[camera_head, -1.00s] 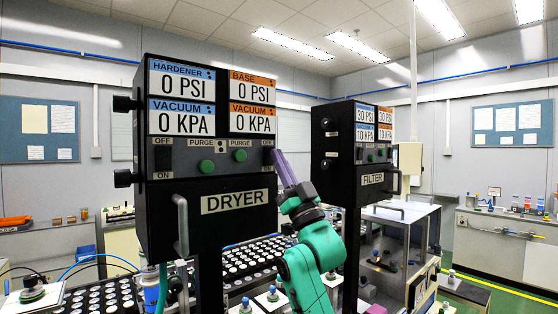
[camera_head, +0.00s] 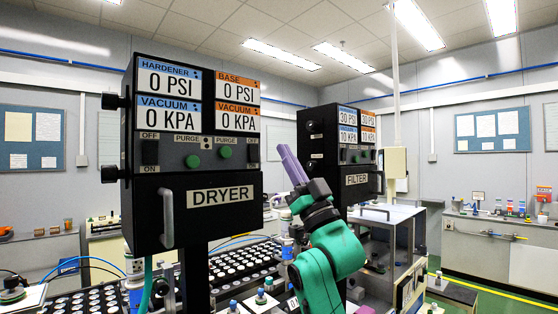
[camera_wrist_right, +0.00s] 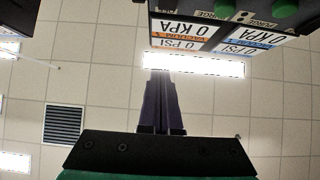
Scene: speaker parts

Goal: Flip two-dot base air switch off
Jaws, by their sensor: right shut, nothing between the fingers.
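The black DRYER box (camera_head: 190,165) stands at the left, with OFF and ON marks on its panel. Its orange-labelled base column reads 0 PSI and 0 KPA, like the blue hardener column. Small dots mark the labels, too small to count surely. The base-side switch (camera_head: 253,150) is at the panel's right edge; its tilt is too small to tell. My right gripper (camera_head: 284,150), with purple fingers, is shut and empty just right of the box, apart from the switch. In the right wrist view its fingers (camera_wrist_right: 163,100) point toward the upside-down panel (camera_wrist_right: 210,30). My left gripper is not in view.
The FILTER box (camera_head: 345,150) stands behind to the right, reading 30 PSI and 10 KPA. The DRYER box has a front handle (camera_head: 168,218) and green purge buttons (camera_head: 192,161). Trays of round parts (camera_head: 85,302) lie below. Open air lies above my right gripper.

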